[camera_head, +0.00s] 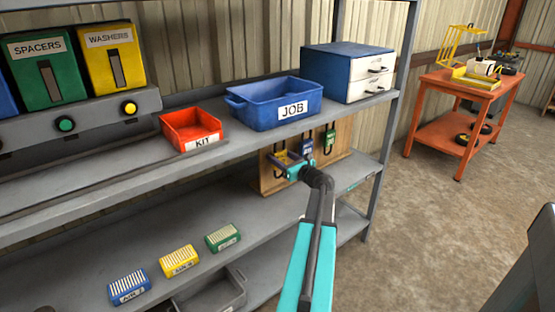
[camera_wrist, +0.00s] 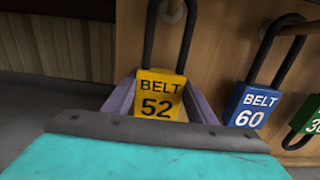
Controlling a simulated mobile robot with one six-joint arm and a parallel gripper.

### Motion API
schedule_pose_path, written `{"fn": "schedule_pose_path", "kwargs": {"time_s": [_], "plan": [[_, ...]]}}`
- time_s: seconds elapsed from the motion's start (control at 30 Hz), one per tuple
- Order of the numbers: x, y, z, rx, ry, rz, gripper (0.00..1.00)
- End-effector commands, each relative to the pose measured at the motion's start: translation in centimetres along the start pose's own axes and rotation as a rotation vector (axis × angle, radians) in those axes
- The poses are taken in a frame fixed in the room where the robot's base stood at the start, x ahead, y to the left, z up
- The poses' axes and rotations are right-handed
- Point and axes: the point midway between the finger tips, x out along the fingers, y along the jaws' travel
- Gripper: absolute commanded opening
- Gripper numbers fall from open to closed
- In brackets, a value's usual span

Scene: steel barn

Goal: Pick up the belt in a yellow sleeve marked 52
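The belt in a yellow sleeve marked 52 (camera_wrist: 160,95) hangs by its black loop from a peg on a wooden board (camera_head: 341,140). In the wrist view my gripper (camera_wrist: 162,100) has one finger on each side of the yellow sleeve. The finger edges line up closely with the sleeve's sides; I cannot tell whether they press on it. In the head view my gripper (camera_head: 289,166) is at the board, and the yellow sleeve (camera_head: 281,158) is partly hidden by it.
A blue belt sleeve marked 60 (camera_wrist: 250,106) hangs close on the right, then a green one (camera_wrist: 308,116). The shelf above holds a blue JOB bin (camera_head: 262,108), a red KIT bin (camera_head: 186,122) and a drawer unit (camera_head: 332,72). An orange cart (camera_head: 440,133) stands at the right.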

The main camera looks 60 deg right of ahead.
Motion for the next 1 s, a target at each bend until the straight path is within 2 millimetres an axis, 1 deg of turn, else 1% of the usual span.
{"fn": "schedule_pose_path", "kwargs": {"time_s": [0.03,0.27,0.43,0.57,0.73,0.8,0.87,1.0], "plan": [[0.3,0.1,0.1,0.0,-0.002,0.001,0.27],[0.3,0.1,0.1,0.0,-0.001,0.001,0.27],[0.3,0.1,0.7,-0.001,-0.002,0.001,0.27],[0.3,0.1,2.0,-0.002,-0.005,0.001,0.27],[0.3,0.2,4.4,0.0,-0.008,0.002,0.27],[-1.3,0.2,4.0,0.003,-0.007,0.001,0.27],[-2.4,0.3,3.9,0.002,-0.005,0.0,0.27],[-5.6,0.2,3.7,0.001,-0.003,-0.002,0.27]]}}
